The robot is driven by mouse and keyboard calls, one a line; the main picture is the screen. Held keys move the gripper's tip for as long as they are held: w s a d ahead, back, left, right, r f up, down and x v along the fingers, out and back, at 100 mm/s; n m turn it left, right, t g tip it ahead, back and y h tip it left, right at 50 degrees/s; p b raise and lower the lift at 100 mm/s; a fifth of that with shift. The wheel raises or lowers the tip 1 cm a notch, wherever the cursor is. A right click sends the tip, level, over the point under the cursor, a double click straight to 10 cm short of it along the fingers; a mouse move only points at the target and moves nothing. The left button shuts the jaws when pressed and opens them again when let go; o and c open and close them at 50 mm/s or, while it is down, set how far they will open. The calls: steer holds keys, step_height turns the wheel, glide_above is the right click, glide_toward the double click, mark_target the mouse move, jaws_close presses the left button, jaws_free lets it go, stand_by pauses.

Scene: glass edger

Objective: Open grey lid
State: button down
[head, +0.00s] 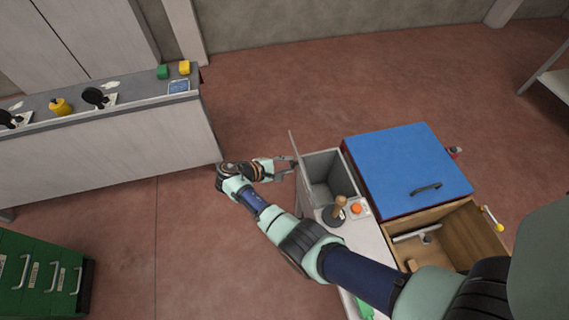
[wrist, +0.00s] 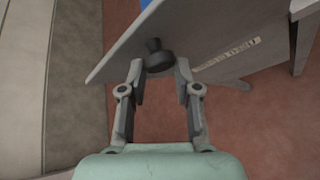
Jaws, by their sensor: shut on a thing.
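The grey lid (head: 294,144) stands steeply raised along the left edge of the grey bin (head: 324,176), whose inside shows open in the head view. In the wrist view the lid (wrist: 215,35) is a tilted grey panel with a label strip and a dark round knob (wrist: 157,57). My gripper (head: 288,165) is on the left side of the lid. In the wrist view its fingers (wrist: 161,80) are on either side of the knob, shut on it. The knob is hidden in the head view.
Beside the bin are an orange button (head: 356,209), a wooden-handled tool (head: 337,210), a blue lid (head: 408,170) and an open wooden drawer (head: 456,237). A grey counter (head: 110,140) stands at left, green drawers (head: 40,275) at lower left. Open floor lies between.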

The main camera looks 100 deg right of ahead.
steer(key=c, duration=1.1)
jaws_free()
steer(key=shift+s+a+f, duration=0.25)
steer(key=shift+f, duration=0.15)
steer(key=shift+o, duration=1.4)
steer(key=shift+s+a, duration=0.1)
steer(key=shift+r, duration=0.1)
steer(key=v, duration=1.2)
steer(key=shift+r, duration=0.15)
